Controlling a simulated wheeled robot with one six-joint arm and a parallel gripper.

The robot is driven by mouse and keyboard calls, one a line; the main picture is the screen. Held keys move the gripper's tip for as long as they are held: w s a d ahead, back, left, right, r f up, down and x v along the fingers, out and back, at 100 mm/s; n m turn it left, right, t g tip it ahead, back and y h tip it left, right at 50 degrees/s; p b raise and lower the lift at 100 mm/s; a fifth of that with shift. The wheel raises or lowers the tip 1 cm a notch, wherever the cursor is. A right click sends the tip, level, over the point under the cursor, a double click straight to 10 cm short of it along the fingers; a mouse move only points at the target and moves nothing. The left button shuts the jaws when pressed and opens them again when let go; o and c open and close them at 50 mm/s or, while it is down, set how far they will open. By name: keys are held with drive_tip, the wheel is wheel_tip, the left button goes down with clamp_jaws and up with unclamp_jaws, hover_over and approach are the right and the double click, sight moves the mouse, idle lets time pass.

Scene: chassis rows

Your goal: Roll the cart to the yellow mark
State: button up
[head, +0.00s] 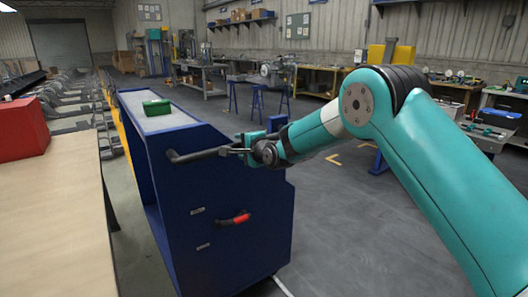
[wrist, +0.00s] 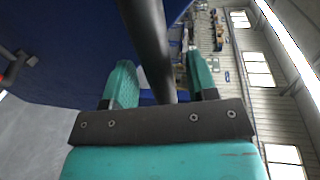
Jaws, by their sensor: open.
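A tall blue cart (head: 180,200) stands left of centre in the head view, with a grey top. A dark handle bar (head: 198,154) sticks out across its near side. My gripper (head: 243,150) is at the right end of this bar. In the wrist view the dark bar (wrist: 148,35) runs between the two teal fingers of my gripper (wrist: 159,62), which are open, with a gap visible beside the bar. Yellow corner marks (head: 333,159) lie on the floor beyond the cart, to the right, partly hidden behind my arm.
A green box (head: 157,107) sits on the cart top. A red-and-black latch (head: 234,219) is on its side panel. A wooden table (head: 50,210) with a red box (head: 22,130) stands close on the left. Blue trestles (head: 258,98) and workbenches stand behind. Grey floor is open at right.

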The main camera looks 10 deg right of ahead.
drive_tip(key=b+v, duration=0.1)
drive_tip(key=v, duration=1.3)
drive_tip(key=shift+s+d, duration=0.2)
drive_tip(key=shift+s, duration=0.1)
drive_tip(key=shift+r, duration=0.15)
drive_tip(key=s+n+g+h, duration=0.1)
drive_tip(key=s+n+g, duration=0.75)
drive_tip(key=s, duration=1.05)
drive_tip(key=s+n+g+h, duration=0.1)
drive_tip(key=s+n+g, duration=0.5)
drive_tip(key=s+n, duration=0.9)
drive_tip(key=s+r+m+p, duration=0.1)
drive_tip(key=s+r+p, duration=0.1)
drive_tip(key=r+p, duration=0.4)
drive_tip(key=s+r+m+p, duration=0.2)
drive_tip(key=r+p, duration=0.5)
drive_tip(key=shift+s+d+r+p, duration=0.35)
drive_tip(key=shift+d, duration=0.15)
drive_tip(key=shift+m, duration=0.25)
